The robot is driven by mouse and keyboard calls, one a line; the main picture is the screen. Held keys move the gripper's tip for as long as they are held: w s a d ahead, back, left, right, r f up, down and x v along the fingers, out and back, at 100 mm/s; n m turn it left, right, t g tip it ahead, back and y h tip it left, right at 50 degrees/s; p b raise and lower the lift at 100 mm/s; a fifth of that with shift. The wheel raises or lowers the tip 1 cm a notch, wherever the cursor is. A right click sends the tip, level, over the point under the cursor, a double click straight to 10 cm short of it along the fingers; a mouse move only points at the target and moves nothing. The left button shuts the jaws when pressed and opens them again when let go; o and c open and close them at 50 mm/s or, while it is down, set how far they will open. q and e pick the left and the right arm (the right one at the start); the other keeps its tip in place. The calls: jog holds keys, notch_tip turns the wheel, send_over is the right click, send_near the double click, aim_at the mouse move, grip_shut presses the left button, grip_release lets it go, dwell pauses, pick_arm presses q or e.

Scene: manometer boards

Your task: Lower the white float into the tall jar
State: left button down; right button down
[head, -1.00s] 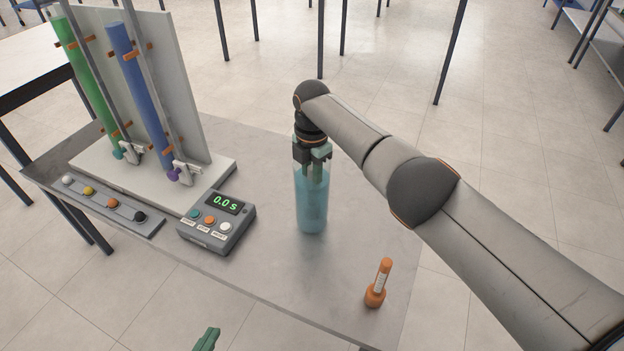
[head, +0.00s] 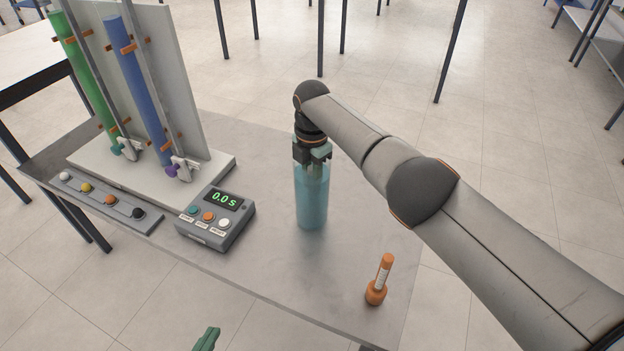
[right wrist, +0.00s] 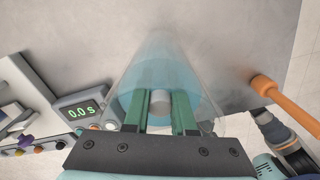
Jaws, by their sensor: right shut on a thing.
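The tall jar (head: 311,205) is clear, holds blue liquid and stands upright on the grey table. My right gripper (head: 312,166) is at its mouth, pointing down, with its green fingers reaching inside. In the right wrist view, the fingers (right wrist: 161,92) are shut on the white float (right wrist: 160,104), a small pale cylinder seen end-on within the jar's outline. How deep the float sits in the liquid I cannot tell. In the head view the float is hidden. Of my left gripper (head: 207,340) only a green fingertip shows at the bottom edge, away from the jar.
A timer (head: 215,219) reading 0.0 s stands left of the jar. An orange tool (head: 379,279) stands at the front right. The table in front of the jar is clear.

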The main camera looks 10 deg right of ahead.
jog(key=shift+f+b, duration=0.45)
jog(key=shift+f, duration=0.1)
jog(key=c, duration=0.7)
grip_release()
jog(key=shift+o, duration=0.2)
jog(key=shift+r, duration=0.1)
